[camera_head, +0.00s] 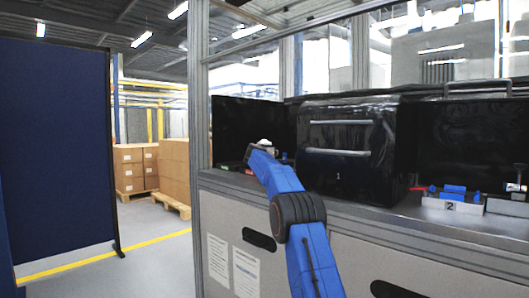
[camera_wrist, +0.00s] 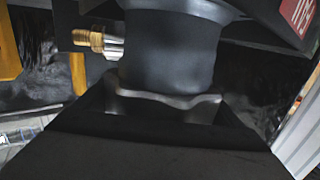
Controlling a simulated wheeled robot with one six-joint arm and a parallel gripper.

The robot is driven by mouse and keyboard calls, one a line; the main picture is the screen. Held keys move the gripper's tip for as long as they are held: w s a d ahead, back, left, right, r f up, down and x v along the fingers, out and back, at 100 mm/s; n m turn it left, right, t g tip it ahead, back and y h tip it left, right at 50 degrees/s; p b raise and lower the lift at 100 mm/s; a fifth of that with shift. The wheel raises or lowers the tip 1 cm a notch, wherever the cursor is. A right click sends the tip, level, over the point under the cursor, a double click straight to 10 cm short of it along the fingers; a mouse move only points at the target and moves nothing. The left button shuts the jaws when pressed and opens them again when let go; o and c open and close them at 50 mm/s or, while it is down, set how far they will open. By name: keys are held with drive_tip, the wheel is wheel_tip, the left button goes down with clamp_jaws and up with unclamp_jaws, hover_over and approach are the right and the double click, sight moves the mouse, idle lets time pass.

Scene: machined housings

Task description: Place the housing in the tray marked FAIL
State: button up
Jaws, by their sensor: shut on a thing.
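My gripper (camera_head: 262,151) is at the far end of my blue arm, over the bench left of the black machine. It is small there and its jaws do not show clearly. In the wrist view my dark gripper (camera_wrist: 163,112) fills the bottom and is shut on the housing (camera_wrist: 170,50), which looks like a dark grey rounded body with a pale metal lower edge and a brass-tipped fitting at its left. The housing's lower part is hidden by the gripper. No tray marked FAIL can be read in either view.
A black machine (camera_head: 338,150) marked 1 stands right of my gripper. A fixture marked 2 (camera_head: 450,201) with blue parts is farther right. A grey frame post (camera_head: 200,120) stands left. A red label (camera_wrist: 298,14), unreadable, is at the wrist view's upper right.

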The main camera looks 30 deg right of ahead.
idle(0.4)
drive_tip(key=o, duration=1.9)
drive_tip(key=shift+s+a+r, duration=0.15)
drive_tip(key=shift+s+a, duration=0.1)
drive_tip(key=shift+s, duration=0.1)
drive_tip(key=v, duration=1.1)
drive_tip(key=shift+a, duration=0.1)
